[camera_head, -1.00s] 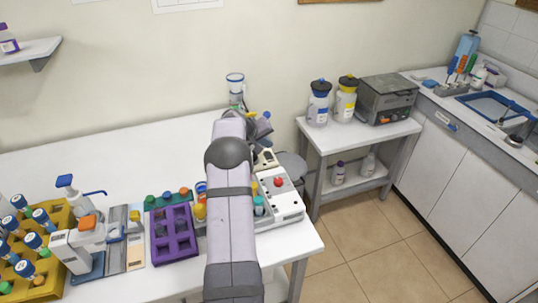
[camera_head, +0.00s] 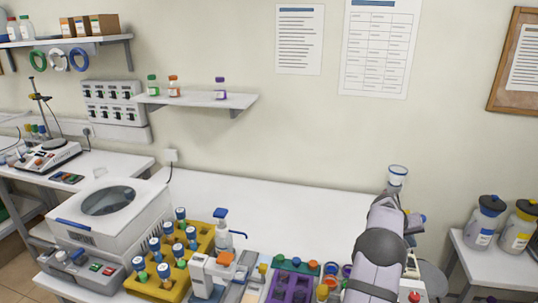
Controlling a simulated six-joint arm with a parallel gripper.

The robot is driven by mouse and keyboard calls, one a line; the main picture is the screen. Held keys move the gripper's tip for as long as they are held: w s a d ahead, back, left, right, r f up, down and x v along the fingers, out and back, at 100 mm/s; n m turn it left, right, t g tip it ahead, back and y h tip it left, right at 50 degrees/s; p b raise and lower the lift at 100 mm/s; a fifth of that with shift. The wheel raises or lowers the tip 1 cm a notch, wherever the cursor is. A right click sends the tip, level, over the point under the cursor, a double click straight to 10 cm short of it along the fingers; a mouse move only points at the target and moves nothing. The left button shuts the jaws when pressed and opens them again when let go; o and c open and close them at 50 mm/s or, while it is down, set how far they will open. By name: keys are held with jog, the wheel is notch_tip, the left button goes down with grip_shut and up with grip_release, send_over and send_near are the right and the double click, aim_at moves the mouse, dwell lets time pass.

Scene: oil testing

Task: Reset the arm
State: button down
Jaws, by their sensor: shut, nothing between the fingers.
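My arm (camera_head: 376,262) rises from the bottom right over the right end of the white bench. My gripper (camera_head: 412,222) is at its far end, mostly hidden behind the arm's last links. It is shut, and I see nothing held in it. A clear vessel with a blue rim (camera_head: 397,176) shows just beyond the end of the arm; whether they touch cannot be told. The arm hides part of a white device with a red button (camera_head: 414,296) at the bottom edge.
A purple rack (camera_head: 290,288), a white pump-like device (camera_head: 212,272), a yellow rack of tubes (camera_head: 150,286) and a white centrifuge (camera_head: 110,218) line the bench front. The back of the bench (camera_head: 270,203) is clear. Two capped jugs (camera_head: 484,222) stand at the right. A shelf (camera_head: 205,99) hangs above.

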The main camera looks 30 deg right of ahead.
jog(key=w+a+r+n+t+y, duration=0.1)
jog(key=w+a, duration=0.3)
jog(key=a, duration=0.7)
jog(key=w+a+n+t+y, duration=0.15)
jog(key=w+a, duration=0.25)
jog(key=a, duration=0.7)
jog(key=w+a+r+n+y, duration=0.15)
jog(key=w+a, duration=0.25)
jog(key=a, duration=0.7)
jog(key=s+a+n+y, duration=0.1)
jog(key=s+a, duration=0.2)
jog(key=a, duration=0.5)
jog(key=s+a+n+y, duration=0.1)
jog(key=s+a+n, duration=0.1)
jog(key=a, duration=0.6)
jog(key=s+a+f+n+g+y, duration=0.1)
jog(key=s+a+f+n+y, duration=0.15)
jog(key=s+a, duration=1.1)
notch_tip(320, 180, down, 41)
jog(key=b, duration=4)
jog(key=shift+w+a+b, duration=0.2)
jog(key=shift+b, duration=0.1)
jog(key=shift+r+m+h, duration=0.15)
jog(key=shift+m+h, duration=0.1)
